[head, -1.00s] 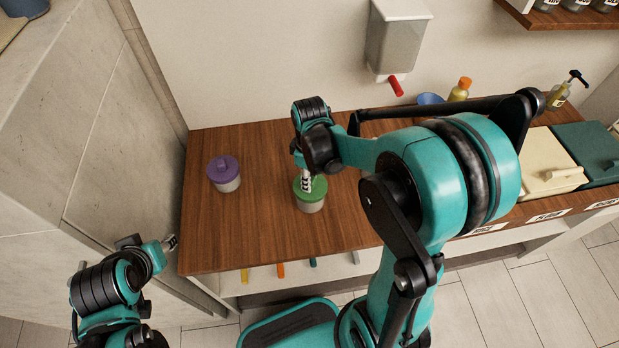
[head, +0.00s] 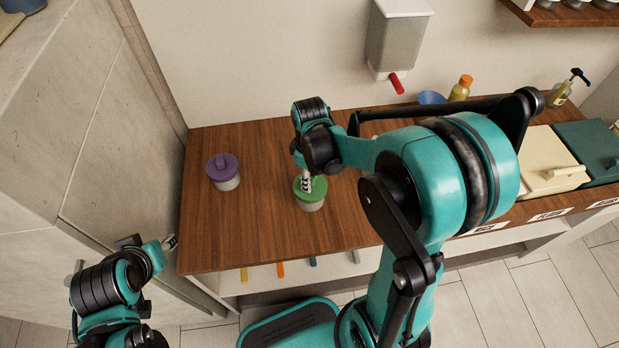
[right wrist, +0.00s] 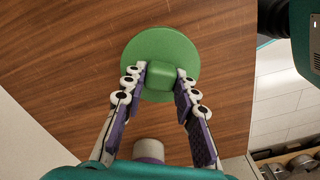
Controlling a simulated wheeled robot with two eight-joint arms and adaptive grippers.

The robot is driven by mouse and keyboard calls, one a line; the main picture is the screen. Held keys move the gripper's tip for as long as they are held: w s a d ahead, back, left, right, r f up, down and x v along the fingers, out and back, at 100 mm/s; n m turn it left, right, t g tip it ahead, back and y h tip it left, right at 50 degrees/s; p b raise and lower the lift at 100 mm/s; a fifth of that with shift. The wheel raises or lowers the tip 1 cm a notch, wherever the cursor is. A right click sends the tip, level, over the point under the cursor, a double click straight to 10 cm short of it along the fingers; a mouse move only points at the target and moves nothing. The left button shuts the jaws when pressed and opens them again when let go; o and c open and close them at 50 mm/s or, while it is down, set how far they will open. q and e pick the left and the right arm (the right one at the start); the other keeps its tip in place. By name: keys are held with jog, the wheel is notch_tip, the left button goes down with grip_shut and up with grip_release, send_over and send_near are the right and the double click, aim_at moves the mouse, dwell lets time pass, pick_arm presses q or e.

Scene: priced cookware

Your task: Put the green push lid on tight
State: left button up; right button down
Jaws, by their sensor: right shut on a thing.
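The green push lid (head: 317,195) sits on top of a pale grey jar (head: 311,206) near the middle of the wooden counter. I cannot tell whether it is pressed fully down. My right gripper (head: 306,184) comes down on the lid from above. In the right wrist view, the right gripper (right wrist: 160,82) is shut on the knob of the green lid (right wrist: 160,42), one finger on each side. The lid hides the jar there. My left gripper (head: 171,242) is away from the jar, by the counter's left front corner, too small to tell open or shut.
A jar with a purple lid (head: 221,166) stands to the left on the counter (head: 250,225). A wall dispenser (head: 397,40) with a red spout hangs behind. A blue bowl (head: 431,98), a yellow bottle (head: 459,91) and lidded bins (head: 548,165) are to the right.

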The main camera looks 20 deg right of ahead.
jog(key=shift+f, duration=0.2)
jog(key=c, duration=1.1)
grip_release()
jog(key=shift+r, duration=0.15)
jog(key=shift+r+p, duration=2.8)
jog(key=shift+r, duration=0.7)
